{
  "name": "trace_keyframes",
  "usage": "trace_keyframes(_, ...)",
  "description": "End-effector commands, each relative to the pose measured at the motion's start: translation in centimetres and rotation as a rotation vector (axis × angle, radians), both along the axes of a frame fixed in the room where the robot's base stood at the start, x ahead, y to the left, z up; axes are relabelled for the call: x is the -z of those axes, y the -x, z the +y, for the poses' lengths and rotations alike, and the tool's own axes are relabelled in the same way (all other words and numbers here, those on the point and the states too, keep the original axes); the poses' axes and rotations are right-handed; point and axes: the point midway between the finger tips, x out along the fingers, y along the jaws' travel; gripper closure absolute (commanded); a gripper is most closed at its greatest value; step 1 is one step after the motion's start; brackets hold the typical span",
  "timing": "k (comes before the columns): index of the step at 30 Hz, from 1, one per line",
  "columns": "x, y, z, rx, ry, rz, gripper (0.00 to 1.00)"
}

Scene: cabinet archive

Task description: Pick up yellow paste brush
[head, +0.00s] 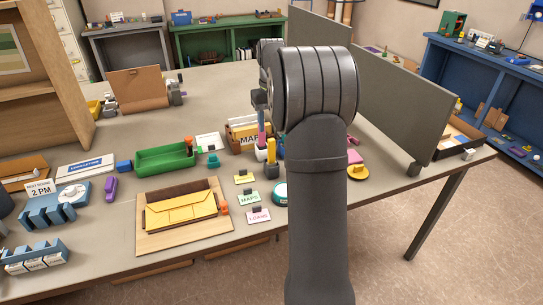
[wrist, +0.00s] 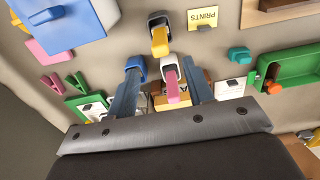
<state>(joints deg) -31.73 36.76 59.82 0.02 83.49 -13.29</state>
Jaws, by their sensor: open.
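The yellow paste brush (wrist: 160,42) stands in a dark pot in the wrist view, just beyond my fingertips. In the head view a yellow-orange handle in a dark pot (head: 271,149) shows left of my arm. My gripper (wrist: 161,66) is open, its two blue-grey fingers reaching up the wrist view with nothing clearly held. A pink brush (wrist: 175,92) in a white pot lies between the fingers in that view. A blue-topped thing (wrist: 135,64) shows at the left fingertip. In the head view my arm hides most of the gripper.
A MAPS box (head: 240,134) stands behind the brushes. A green tray (head: 168,159) is to the left, with a teal stamp (head: 213,160) beside it. Label cards (head: 250,198) lie in front. A grey partition (head: 401,106) stands behind my arm to the right.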

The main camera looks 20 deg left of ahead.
Motion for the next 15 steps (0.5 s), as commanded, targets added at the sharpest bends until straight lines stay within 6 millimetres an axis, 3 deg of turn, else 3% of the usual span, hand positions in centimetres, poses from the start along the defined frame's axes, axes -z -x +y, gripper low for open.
trace_keyframes(6,4.5,0.0,-0.1,0.000,0.002,0.002,0.53)
trace_keyframes(15,6.9,0.1,-0.1,0.000,0.001,0.001,0.53)
